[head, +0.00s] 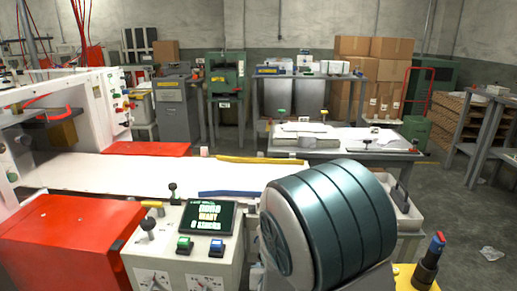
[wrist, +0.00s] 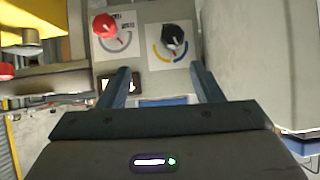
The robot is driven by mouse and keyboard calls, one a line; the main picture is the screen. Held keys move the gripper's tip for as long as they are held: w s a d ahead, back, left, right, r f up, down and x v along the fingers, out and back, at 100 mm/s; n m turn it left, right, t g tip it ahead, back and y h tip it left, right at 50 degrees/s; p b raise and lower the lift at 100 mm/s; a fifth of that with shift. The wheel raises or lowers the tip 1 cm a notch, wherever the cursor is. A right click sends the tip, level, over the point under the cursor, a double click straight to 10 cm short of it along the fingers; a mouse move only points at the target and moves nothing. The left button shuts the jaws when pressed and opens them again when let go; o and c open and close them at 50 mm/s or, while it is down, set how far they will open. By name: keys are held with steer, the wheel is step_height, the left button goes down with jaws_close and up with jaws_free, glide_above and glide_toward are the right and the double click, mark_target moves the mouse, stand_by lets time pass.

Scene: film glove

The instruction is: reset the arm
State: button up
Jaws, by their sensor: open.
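My gripper (wrist: 163,85) is open in the wrist view, with its two dark fingers apart and nothing between them. It points toward a light panel with a red knob (wrist: 104,26) and a black knob (wrist: 173,38) on dials. Below the knobs, between the fingers, a small lit window and a blue-edged part show. I cannot tell the gap to the panel. I cannot make out my gripper in the head view.
A control box with a dark screen (head: 206,217) stands in front, beside a red cabinet (head: 80,240). A white bench (head: 160,172) lies behind. A large ribbed dark teal form blocks the lower middle; I cannot tell whether it is mine.

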steer(key=s+d+r+g+p, duration=0.3)
steer(key=s+r+p, duration=0.2)
steer(key=r, duration=0.5)
steer(key=s+d+r+g+p, duration=0.2)
steer(key=s+d+r+p, duration=0.2)
steer(key=s+r, duration=0.5)
steer(key=s+d+r+g+p, duration=0.3)
steer(key=s+r+p, duration=0.4)
steer(key=r, duration=0.4)
steer(key=shift+d+r+n+g, duration=0.3)
steer(key=shift+d+r, duration=0.05)
steer(key=shift+d, duration=0.3)
jaws_close()
